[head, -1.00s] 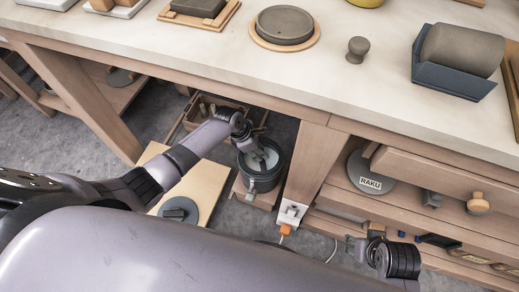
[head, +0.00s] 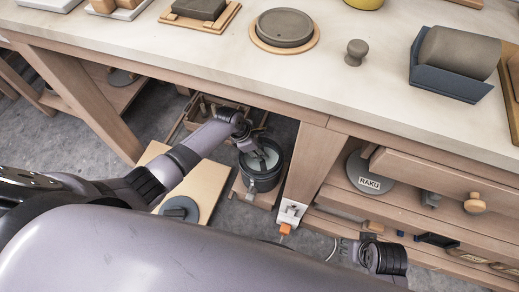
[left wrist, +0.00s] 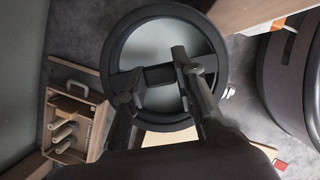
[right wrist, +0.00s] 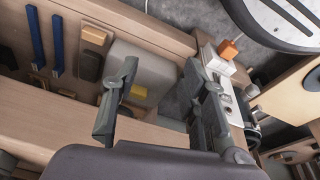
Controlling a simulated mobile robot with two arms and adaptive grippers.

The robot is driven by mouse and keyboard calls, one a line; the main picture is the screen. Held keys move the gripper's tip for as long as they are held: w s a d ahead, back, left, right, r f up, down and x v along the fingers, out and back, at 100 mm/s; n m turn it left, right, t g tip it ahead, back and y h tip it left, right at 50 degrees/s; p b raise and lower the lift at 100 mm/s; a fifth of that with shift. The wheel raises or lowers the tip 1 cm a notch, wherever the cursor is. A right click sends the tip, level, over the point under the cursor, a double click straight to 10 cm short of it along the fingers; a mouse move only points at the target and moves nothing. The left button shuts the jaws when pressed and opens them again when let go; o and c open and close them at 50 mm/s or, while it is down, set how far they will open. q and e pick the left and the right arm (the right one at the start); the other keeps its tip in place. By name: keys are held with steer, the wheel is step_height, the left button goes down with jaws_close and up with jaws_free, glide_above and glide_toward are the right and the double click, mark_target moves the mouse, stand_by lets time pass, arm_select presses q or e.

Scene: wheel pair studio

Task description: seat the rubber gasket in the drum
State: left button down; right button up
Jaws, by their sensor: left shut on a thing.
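The dark drum (head: 262,184) stands on a low wooden base under the bench, with a pale interior. My left gripper (head: 260,157) reaches down into its mouth. In the left wrist view my left gripper (left wrist: 155,72) is shut on a short dark piece (left wrist: 160,75), which looks like a crossbar of the black rubber gasket, within the round dark rim. Gasket and drum rim are hard to tell apart, so I cannot tell whether the gasket is fully down. My right gripper (right wrist: 160,88) is open and empty, in front of the right-hand shelves.
A bench leg (head: 308,165) stands just right of the drum. A wooden crate with pegs (left wrist: 75,125) lies beside it. A pale board (head: 208,180) with a grey round object (head: 180,209) is to its left. The benchtop (head: 200,50) overhangs behind.

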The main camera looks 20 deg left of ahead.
steer(key=shift+w+r, duration=0.15)
steer(key=shift+r, duration=0.05)
steer(key=shift+w+f, duration=0.1)
arm_select(q)
steer(key=shift+p, duration=0.4)
steer(key=shift+f, duration=0.1)
arm_select(e)
steer(key=f, duration=0.3)
steer(key=shift+s, duration=0.3)
arm_select(q)
steer(key=shift+f, duration=0.1)
arm_select(e)
steer(key=shift+r, duration=0.1)
